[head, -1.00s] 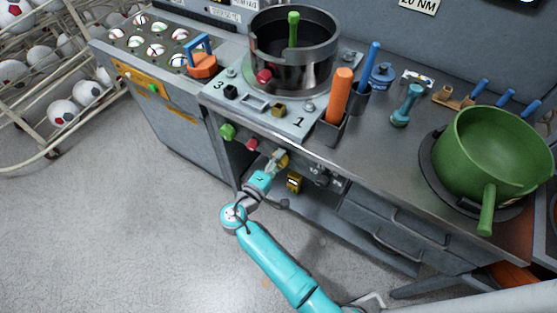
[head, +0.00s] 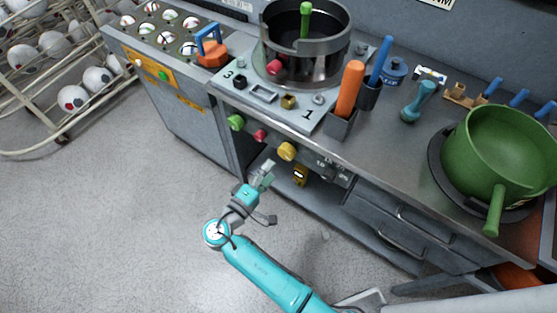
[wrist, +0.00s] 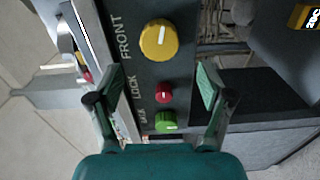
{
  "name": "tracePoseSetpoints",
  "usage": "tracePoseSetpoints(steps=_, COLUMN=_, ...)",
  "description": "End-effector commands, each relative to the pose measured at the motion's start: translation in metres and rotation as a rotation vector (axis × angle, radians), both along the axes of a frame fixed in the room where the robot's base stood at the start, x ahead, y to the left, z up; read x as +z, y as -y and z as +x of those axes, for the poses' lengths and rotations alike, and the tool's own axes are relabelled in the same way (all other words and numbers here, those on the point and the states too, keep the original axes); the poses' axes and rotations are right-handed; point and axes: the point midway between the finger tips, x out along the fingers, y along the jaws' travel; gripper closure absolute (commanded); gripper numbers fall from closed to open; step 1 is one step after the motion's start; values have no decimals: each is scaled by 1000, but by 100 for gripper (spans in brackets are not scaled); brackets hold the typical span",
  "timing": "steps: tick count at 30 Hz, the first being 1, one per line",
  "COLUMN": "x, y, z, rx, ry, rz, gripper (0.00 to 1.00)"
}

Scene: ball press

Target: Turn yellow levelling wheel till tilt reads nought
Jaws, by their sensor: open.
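The yellow wheel (head: 286,151) is a round knob on the front panel of the bench, below the press. In the wrist view the yellow wheel (wrist: 159,40) carries a pale pointer line and sits beside the word FRONT. My gripper (head: 264,172) is open and empty, just in front of the panel and apart from the wheel. In the wrist view its fingers (wrist: 150,88) are spread, with the wheel beyond their tips. A small yellow box with a display (head: 300,175) sits below and right of the wheel; its reading is too small or cut off to tell.
A red knob (wrist: 164,93) marked LOCK and a green knob (wrist: 166,122) are on the same panel. The press pot (head: 306,45) stands above on the bench. A green pan (head: 497,150) is at right. Open floor lies at left, beside a ball rack (head: 60,85).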

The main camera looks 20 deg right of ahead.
Motion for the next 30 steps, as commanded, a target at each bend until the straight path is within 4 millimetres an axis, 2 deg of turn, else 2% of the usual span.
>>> tracePoseSetpoints(steps=3, x=0, y=-15, z=-10, rx=3, ry=0, rz=0, gripper=20)
tracePoseSetpoints(steps=9, x=0, y=-25, z=-18, rx=1, ry=0, rz=0, gripper=20)
tracePoseSetpoints(steps=26, x=0, y=-26, z=-19, rx=0, ry=0, rz=0, gripper=20)
tracePoseSetpoints(steps=30, x=-8, y=-19, z=-22, rx=12, ry=-16, rz=10, gripper=20)
